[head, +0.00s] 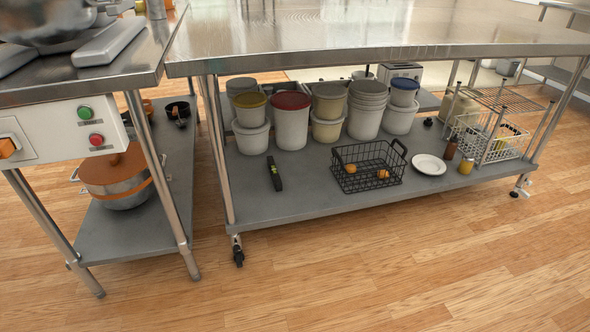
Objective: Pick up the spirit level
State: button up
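A small, narrow dark bar that looks like the spirit level (274,174) lies on the grey lower shelf (300,205) of the steel table, towards its left end. It has a small greenish spot near its middle. It lies in front of the white buckets and to the left of the black wire basket, apart from both. My gripper is not in view.
Several lidded buckets (291,125) stand behind the bar. A black wire basket (352,181) with orange fruit, a white plate (429,165) and a small jar (466,166) stand to its right. The steel tabletop (380,45) overhangs the shelf. A table leg (222,160) stands left. The front wooden floor (370,275) is clear.

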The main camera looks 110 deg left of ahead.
aim_at(278, 183)
jog(key=u, duration=4.05)
jog(key=i, duration=1.65)
